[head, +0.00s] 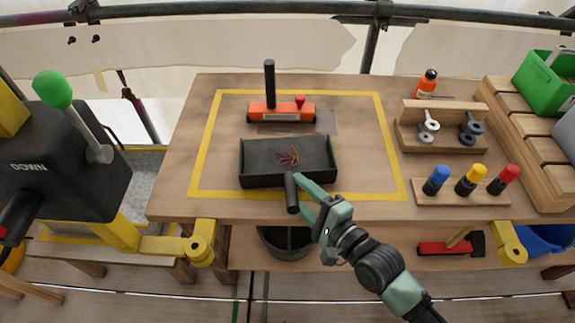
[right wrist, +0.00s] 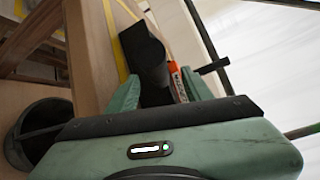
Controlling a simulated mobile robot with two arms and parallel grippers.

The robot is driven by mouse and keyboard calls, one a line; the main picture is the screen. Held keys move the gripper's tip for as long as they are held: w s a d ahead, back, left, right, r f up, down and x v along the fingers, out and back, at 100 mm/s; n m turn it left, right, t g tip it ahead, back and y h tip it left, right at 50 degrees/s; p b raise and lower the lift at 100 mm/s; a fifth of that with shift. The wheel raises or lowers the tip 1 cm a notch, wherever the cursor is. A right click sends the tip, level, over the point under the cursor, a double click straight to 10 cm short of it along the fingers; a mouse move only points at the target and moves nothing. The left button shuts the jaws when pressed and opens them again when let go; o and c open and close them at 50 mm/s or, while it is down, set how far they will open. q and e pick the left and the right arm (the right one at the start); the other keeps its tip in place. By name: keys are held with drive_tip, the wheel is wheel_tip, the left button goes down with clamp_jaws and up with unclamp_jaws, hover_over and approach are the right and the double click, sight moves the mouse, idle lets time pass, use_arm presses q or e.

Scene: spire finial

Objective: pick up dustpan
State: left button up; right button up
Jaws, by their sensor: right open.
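The dustpan is a black open tray (head: 260,172) on the wooden bench, with thin reddish scraps (head: 289,157) inside. Its short dark handle (head: 291,190) points toward the bench's front edge. My right gripper (head: 301,197) is open at the handle, its green fingers spread. In the right wrist view the dustpan's dark handle (right wrist: 152,68) lies between the open fingers (right wrist: 160,92). I cannot tell whether either finger touches it. My left gripper is not in view.
An orange tool with a black post (head: 268,108) stands behind the dustpan. A wooden rack (head: 445,142) and colored-handled tools (head: 469,182) stand to the right. A dark bucket (head: 285,243) is below the front edge. A black control box (head: 65,160) is at left.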

sight(291, 186)
drive_tip(key=x, duration=0.3)
drive_tip(key=shift+a, duration=0.1)
drive_tip(key=shift+f, duration=0.1)
clamp_jaws()
